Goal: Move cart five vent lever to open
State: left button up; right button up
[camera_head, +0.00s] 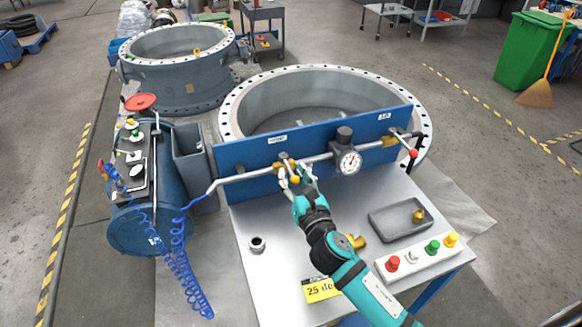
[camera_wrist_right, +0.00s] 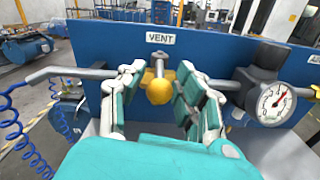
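The vent lever (camera_wrist_right: 160,92) ends in a yellow knob that points toward the wrist camera, below a plate (camera_wrist_right: 160,38) reading VENT. Its brass valve (camera_head: 281,167) sits on the pipe along the blue panel (camera_head: 240,161) in the head view, partly hidden by my gripper. My right gripper (camera_head: 297,177) is at this valve, and in the right wrist view its open fingers (camera_wrist_right: 160,80) stand on either side of the knob. Gaps show between the knob and both fingers. My left gripper is not in view.
A pressure gauge (camera_head: 348,161) is right of the vent valve. Further right is another lever with a red knob (camera_head: 413,153). The bench (camera_head: 285,275) holds a grey tray (camera_head: 385,222) and a button box (camera_head: 418,258). A blue coiled hose (camera_head: 180,270) hangs at left.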

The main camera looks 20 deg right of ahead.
jog(key=shift+w, duration=1.05)
grip_shut()
